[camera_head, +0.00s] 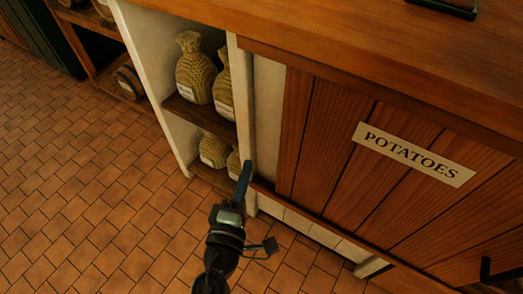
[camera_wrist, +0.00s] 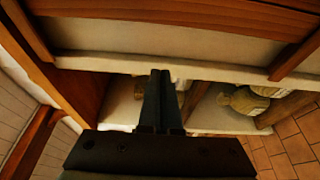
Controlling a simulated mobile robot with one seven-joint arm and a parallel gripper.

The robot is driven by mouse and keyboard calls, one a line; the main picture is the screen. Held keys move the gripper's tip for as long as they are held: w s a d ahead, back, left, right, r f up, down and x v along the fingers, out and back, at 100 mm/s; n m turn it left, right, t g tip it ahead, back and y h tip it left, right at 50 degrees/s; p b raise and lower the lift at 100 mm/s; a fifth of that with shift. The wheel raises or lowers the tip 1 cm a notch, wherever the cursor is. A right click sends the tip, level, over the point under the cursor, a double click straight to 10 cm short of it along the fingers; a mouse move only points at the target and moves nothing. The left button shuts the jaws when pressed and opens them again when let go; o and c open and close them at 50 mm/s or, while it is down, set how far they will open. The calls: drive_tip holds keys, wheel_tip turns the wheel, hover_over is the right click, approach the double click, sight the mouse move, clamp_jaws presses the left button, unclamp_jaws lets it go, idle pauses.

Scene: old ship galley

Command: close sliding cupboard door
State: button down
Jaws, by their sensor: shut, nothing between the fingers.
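The wooden cupboard door (camera_head: 350,160), with vertical planks and a POTATOES label (camera_head: 416,153), fills the right of the head view. A black handle (camera_head: 498,272) shows at its lower right. A narrow cream strip (camera_head: 267,115) lies between the door's left edge and a white post (camera_head: 240,105); I cannot tell whether it is a gap or a panel. My gripper (camera_head: 245,168) is shut and empty, low in front of the post, left of the door. In the wrist view its fingers (camera_wrist: 161,74) are together, pointing at the cupboard front; contact is unclear.
Open shelves (camera_head: 190,112) left of the post hold several woven sacks (camera_head: 195,70). A sack also shows in the wrist view (camera_wrist: 243,103). The wooden worktop (camera_head: 400,45) overhangs the cupboard. The tiled floor (camera_head: 80,180) is clear at left.

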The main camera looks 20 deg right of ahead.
drive_tip(key=b+x, duration=0.1)
drive_tip(key=x, duration=0.8)
drive_tip(key=shift+w+d+r, duration=0.1)
drive_tip(key=shift+d, duration=0.4)
drive_tip(key=shift+s+d, duration=0.45)
drive_tip(key=shift+s, duration=0.3)
drive_tip(key=shift+s+d, duration=0.5)
drive_tip(key=shift+s, duration=0.2)
